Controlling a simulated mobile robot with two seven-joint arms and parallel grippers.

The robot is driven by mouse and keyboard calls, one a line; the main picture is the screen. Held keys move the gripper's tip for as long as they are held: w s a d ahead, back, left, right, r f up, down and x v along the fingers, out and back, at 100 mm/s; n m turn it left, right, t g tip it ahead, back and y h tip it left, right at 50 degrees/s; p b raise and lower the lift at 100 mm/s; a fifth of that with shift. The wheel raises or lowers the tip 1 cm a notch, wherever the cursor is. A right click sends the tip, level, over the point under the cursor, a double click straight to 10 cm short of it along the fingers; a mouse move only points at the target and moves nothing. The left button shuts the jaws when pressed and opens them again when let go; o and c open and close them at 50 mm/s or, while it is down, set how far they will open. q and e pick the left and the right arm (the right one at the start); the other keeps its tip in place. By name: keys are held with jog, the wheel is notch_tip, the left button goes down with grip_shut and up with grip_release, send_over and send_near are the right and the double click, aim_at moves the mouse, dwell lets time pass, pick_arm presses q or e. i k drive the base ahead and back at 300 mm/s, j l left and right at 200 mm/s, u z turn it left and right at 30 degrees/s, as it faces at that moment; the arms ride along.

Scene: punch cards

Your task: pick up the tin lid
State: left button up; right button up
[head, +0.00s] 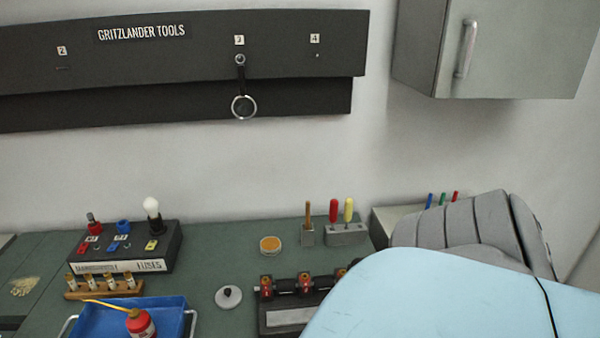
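The tin lid (228,297), a light grey disc with a dark knob on top, lies knob up on the green worktop (212,262), right of the blue tray. A small round open tin (270,245) with orange-brown contents stands behind it and a little to the right. Nothing covers the lid. Neither gripper shows. A large light blue and grey part, which looks like my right arm, fills the lower right and hides the worktop there.
A blue tray (178,306) with a red oil can (139,323) is left of the lid. A dark rack (270,312) is close on its right. A fuse box (165,245) and tool holder (346,235) stand behind. A cabinet (500,50) hangs upper right.

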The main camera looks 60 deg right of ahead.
aim_at(229, 296)
jog(key=z, duration=1.9)
